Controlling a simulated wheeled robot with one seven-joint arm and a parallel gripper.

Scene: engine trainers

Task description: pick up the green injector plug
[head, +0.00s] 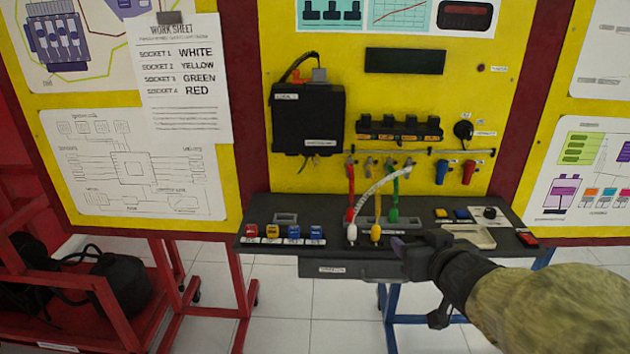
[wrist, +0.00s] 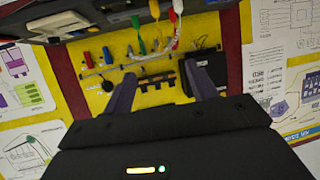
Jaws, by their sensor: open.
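The green injector plug (head: 393,215) stands upright on the dark shelf, in the back row of plugs, with its green cable rising to the panel. A yellow plug (head: 376,232) and a white plug (head: 351,233) stand in front and to the left; a red plug (head: 350,214) stands further left. My gripper (head: 400,244) is just in front of the green plug and slightly right, apart from it. In the wrist view its two fingers (wrist: 161,88) are spread with nothing between them.
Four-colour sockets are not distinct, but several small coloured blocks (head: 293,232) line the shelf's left. A black box (head: 307,118) and a work sheet (head: 184,80) are on the yellow panel. A white cable crosses above the plugs.

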